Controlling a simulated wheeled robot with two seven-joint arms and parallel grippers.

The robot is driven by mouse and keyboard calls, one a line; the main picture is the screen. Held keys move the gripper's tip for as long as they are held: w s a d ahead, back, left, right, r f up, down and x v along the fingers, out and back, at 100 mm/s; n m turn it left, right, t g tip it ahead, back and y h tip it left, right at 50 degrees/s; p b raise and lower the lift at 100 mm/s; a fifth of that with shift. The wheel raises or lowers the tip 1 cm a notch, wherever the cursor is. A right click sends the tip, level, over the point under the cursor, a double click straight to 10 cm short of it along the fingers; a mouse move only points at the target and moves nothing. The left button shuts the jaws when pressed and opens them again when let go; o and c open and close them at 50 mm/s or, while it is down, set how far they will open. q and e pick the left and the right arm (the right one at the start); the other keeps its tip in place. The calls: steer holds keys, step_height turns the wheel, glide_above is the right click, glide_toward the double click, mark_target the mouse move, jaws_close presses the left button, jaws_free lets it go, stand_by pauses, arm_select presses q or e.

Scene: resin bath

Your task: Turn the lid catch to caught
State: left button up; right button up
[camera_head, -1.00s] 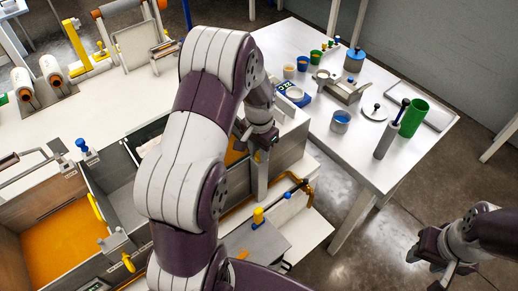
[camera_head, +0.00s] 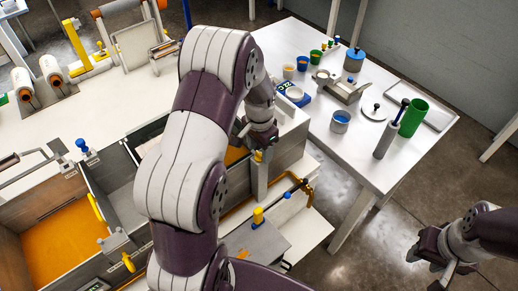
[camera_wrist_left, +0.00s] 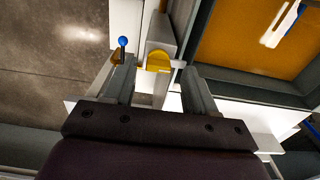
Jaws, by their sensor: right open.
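My left gripper (camera_head: 262,152) points down at the right end of the bath, partly screened by my own arm. In the left wrist view its two fingers (camera_wrist_left: 157,68) stand apart. A rounded yellow piece (camera_wrist_left: 158,62) on a grey wall top shows in the gap between them; it may be the lid catch, but I cannot tell its setting or whether a finger touches it. A blue ball knob (camera_wrist_left: 123,42) stands beside the left finger. My right gripper (camera_head: 438,258) is open and empty at the lower right, over the floor.
The orange bath (camera_head: 62,243) lies at the lower left, with a yellow handle (camera_head: 127,262) on its near side. A yellow pipe (camera_head: 307,190) and a grey box (camera_head: 255,243) sit below my left gripper. The white table (camera_head: 318,110) at right holds cups and a green cylinder (camera_head: 413,118).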

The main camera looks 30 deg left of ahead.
arm_select(q)
steer(key=shift+f, duration=0.1)
steer(key=shift+s, duration=0.1)
steer(key=shift+r, duration=0.35)
step_height(320, 180, up, 12)
stand_by(0.3)
